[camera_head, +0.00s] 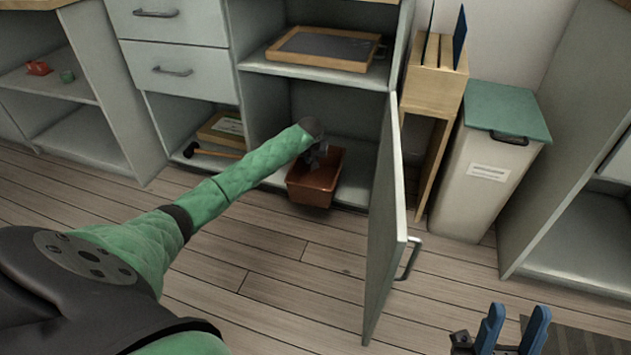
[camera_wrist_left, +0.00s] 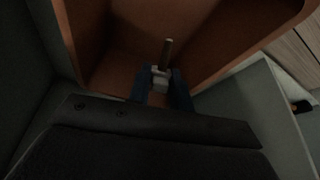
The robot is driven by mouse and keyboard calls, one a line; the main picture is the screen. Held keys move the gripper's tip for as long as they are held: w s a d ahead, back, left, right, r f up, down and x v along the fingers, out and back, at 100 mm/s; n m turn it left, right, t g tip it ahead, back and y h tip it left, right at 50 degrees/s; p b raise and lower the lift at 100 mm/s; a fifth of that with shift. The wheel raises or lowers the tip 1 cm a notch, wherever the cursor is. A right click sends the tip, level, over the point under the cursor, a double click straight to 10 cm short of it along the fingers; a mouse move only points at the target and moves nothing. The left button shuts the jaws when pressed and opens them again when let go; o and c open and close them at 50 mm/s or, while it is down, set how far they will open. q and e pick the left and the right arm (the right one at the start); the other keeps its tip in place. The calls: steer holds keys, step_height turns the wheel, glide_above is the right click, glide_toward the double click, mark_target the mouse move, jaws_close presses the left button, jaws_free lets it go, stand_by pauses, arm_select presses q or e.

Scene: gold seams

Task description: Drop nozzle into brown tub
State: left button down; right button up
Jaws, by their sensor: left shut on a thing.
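The brown tub (camera_head: 316,190) stands on the low shelf of the open cabinet in the head view. My left arm reaches into the cabinet, and my left gripper (camera_head: 318,155) is at the tub's back part, mostly dark and hard to make out. In the left wrist view the tub (camera_wrist_left: 215,45) fills the upper part, and my left gripper (camera_wrist_left: 163,88) is shut on the nozzle (camera_wrist_left: 164,65), a small grey piece with a brownish stem, held over the tub's inside. My right gripper (camera_head: 512,330) has blue fingers spread apart and empty at the lower right.
The open cabinet door (camera_head: 388,225) stands just right of the tub. A framed tray (camera_head: 325,47) lies on the shelf above. A mallet (camera_head: 210,151) lies on the shelf to the left. A lidded bin (camera_head: 485,165) stands at the right. The floor in front is clear.

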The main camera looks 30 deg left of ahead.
stand_by(0.3)
arm_select(q)
steer(key=c, duration=1.2)
jaws_free()
